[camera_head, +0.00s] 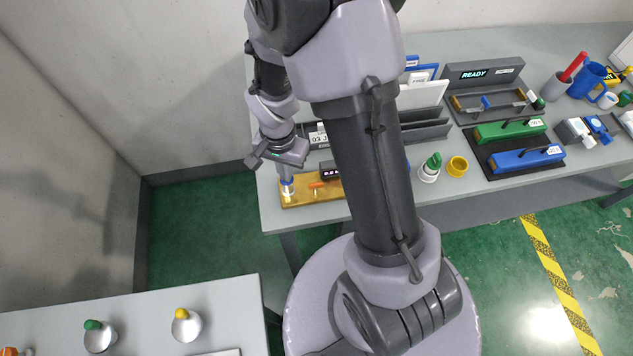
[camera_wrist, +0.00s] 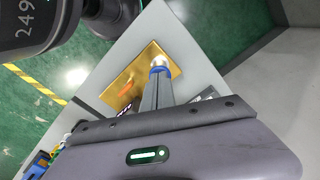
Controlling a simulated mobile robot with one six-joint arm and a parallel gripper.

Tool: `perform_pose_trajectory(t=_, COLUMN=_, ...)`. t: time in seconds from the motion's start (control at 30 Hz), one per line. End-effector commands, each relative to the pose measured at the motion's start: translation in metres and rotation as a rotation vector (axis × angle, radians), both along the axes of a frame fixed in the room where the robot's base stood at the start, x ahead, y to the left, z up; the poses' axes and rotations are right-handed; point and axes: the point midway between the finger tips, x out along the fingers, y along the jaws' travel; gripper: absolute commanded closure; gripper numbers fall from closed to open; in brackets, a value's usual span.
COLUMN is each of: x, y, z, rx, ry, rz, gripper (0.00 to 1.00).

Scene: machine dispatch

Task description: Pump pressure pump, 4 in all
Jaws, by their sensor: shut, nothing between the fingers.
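The pressure pump has a brass-coloured base (camera_head: 318,194) at the front left corner of the far table. A pale upright plunger (camera_head: 288,190) with a blue top stands at its left end. An orange lever and a dark display with small lit marks are to its right. The base (camera_wrist: 133,88) also shows in the wrist view. My gripper (camera_head: 286,177) points down, shut and empty, with its fingertips right over the blue top. In the wrist view my gripper (camera_wrist: 158,76) meets the blue top; whether it presses on it I cannot tell.
Grey bins (camera_head: 425,130) stand behind the pump, partly hidden by my arm. A READY panel (camera_head: 484,73) stands at the back. A near table (camera_head: 130,312) holds knobs.

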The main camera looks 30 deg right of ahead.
Motion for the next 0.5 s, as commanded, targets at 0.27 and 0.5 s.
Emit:
perform_pose_trajectory(t=0.27, x=0.0, y=0.0, z=0.02, rx=0.0, ry=0.001, rz=0.0, gripper=1.0)
perform_pose_trajectory(t=0.5, x=0.0, y=0.0, z=0.04, rx=0.0, ry=0.0, rz=0.0, gripper=1.0)
